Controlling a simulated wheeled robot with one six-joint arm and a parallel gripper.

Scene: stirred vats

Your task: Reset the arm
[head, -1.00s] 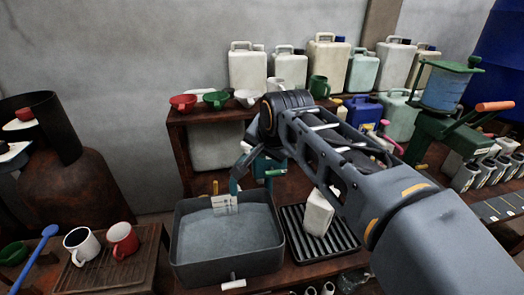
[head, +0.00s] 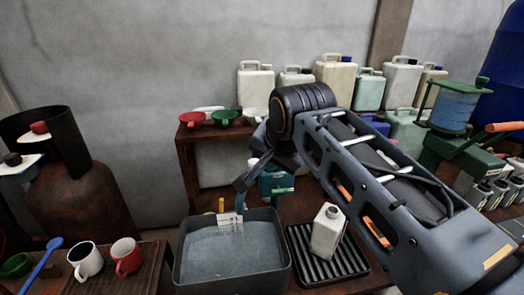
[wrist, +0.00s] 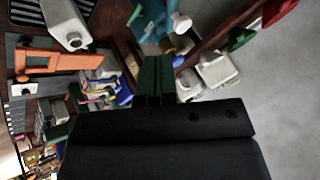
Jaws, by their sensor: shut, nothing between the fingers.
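My gripper (head: 241,184) hangs from the arm in front of the wall bench, above the back edge of a dark basin. Its fingers are shut and empty, and they also show in the wrist view (wrist: 153,62). The arm crosses the right half of the head view and hides part of the bench behind it. A teal device (head: 275,185) stands just behind and to the right of the fingers. It also shows beyond the fingertips in the wrist view (wrist: 158,20).
The grey-filled basin (head: 181,262) is below my gripper. A white bottle (head: 327,232) stands on a black ribbed rack (head: 358,262). Several jugs line the back shelf. Two mugs, white (head: 86,261) and red (head: 126,258), sit at the left. A rusty vessel (head: 85,205) stands behind them.

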